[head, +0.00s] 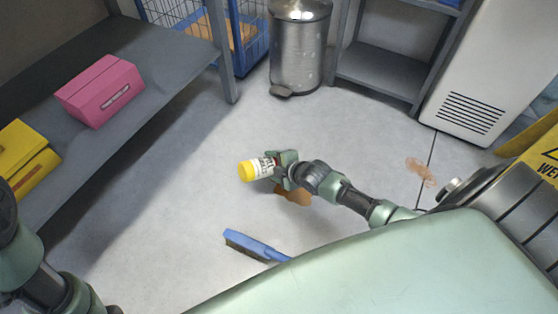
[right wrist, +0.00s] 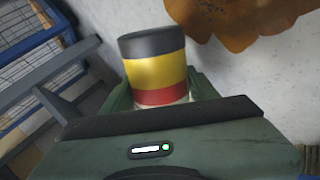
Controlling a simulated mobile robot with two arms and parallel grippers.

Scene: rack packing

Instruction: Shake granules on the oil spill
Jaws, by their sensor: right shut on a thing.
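The granule canister (head: 259,168) has a yellow cap and a white label with dark print. It lies tipped on its side in the head view, cap toward the left. My right gripper (head: 284,167) is shut around it and holds it above the floor. In the right wrist view the canister (right wrist: 154,68) shows a dark end, a yellow band and a red band between the fingers. The brown oil spill (head: 294,196) lies on the floor just below my right gripper, partly hidden by it. The spill (right wrist: 232,22) also shows in the right wrist view. My left gripper is out of view.
A blue brush (head: 252,245) lies on the floor below the spill. A fainter reddish-brown stain (head: 420,171) is at the right. A steel pedal bin (head: 299,50), grey shelf (head: 385,73) and white appliance (head: 488,70) stand behind. A pink box (head: 100,91) sits on the left bench.

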